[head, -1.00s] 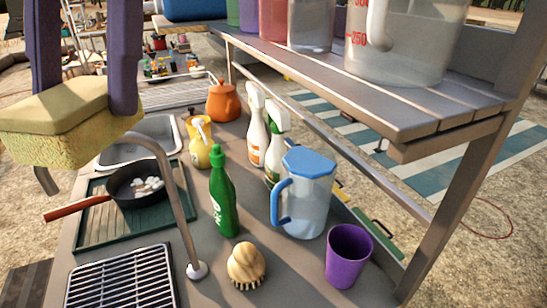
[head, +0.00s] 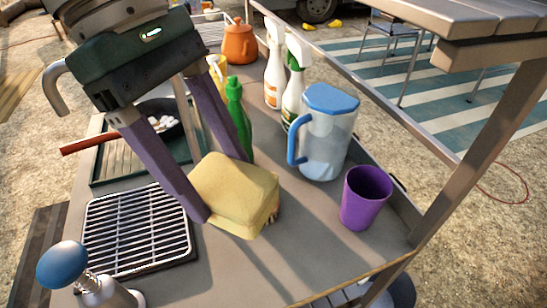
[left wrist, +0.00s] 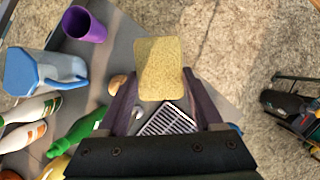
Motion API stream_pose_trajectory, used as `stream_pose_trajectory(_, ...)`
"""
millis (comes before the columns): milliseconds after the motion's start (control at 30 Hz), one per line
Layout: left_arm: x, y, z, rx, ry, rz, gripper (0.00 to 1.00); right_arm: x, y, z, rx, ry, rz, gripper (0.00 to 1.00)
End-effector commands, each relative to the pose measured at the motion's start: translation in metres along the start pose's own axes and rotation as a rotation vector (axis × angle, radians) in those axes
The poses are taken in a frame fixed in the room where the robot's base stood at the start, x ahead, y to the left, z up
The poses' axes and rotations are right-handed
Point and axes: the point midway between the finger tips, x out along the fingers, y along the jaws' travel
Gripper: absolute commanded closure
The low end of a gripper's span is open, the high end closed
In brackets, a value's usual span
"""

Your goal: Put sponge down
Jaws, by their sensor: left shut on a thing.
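The yellow sponge (head: 232,190) is between the purple fingers of my left gripper (head: 226,192), which is shut on it. In the head view it appears over the counter (head: 240,268), right of the metal rack and left of the purple cup. It hides most of the scrub brush. In the left wrist view the sponge (left wrist: 159,69) sits at the fingertips, and part of the brush (left wrist: 117,85) shows beside the left finger. I cannot tell whether the sponge touches the counter or the brush. My right gripper is not in view.
A purple cup (head: 366,198) and a blue-lidded pitcher (head: 327,140) stand to the right. A green bottle (head: 238,115) is behind the gripper. A metal rack (head: 137,232) lies at left. A shelf (head: 470,30) overhangs at upper right.

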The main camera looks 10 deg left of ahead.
Motion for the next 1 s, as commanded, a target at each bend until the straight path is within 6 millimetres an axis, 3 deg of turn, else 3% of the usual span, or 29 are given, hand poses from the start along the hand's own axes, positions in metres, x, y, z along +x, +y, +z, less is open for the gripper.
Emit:
stream_pose_trajectory(167,0.036,-0.001,-0.016,-0.025,0.000,0.003,0.77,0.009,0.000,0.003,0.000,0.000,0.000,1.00)
stream_pose_trajectory(500,0.126,-0.001,-0.053,-0.021,0.001,0.002,0.77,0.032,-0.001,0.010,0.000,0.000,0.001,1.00)
stream_pose_trajectory(1000,0.182,-0.001,-0.077,-0.017,0.001,0.005,0.77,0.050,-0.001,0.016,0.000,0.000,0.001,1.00)
